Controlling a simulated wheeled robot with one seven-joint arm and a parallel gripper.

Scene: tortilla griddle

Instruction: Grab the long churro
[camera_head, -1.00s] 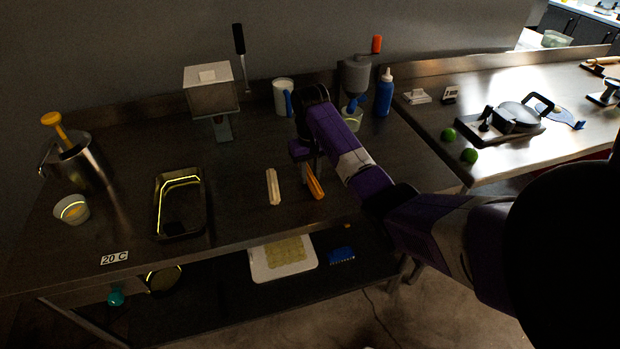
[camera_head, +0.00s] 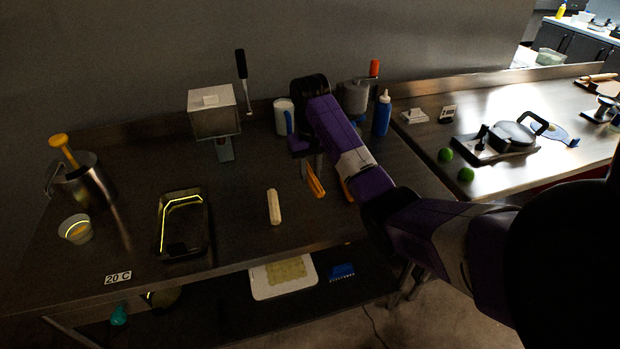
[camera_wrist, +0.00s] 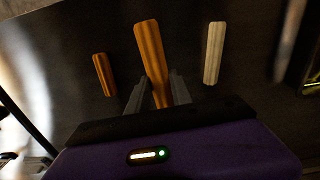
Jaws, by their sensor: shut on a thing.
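A long orange-brown churro (camera_wrist: 150,58) stands out between the fingers of my gripper (camera_wrist: 157,92) in the wrist view. My gripper is shut on its near end. In the head view the held churro (camera_head: 314,181) hangs tilted below my gripper (camera_head: 312,163), seemingly just above the dark counter. A shorter orange churro (camera_wrist: 105,74) lies to its left in the wrist view; in the head view this churro (camera_head: 347,190) is partly hidden by my arm. A pale churro (camera_wrist: 213,53) lies on the other side, and in the head view it (camera_head: 274,206) is left of my gripper.
A dark metal tray (camera_head: 160,225) lies left on the counter, near a steel pot (camera_head: 88,185) and a small bowl (camera_head: 76,229). A boxy lever machine (camera_head: 213,115), a white mug (camera_head: 283,117) and a blue bottle (camera_head: 382,116) stand behind. The counter between tray and pale churro is clear.

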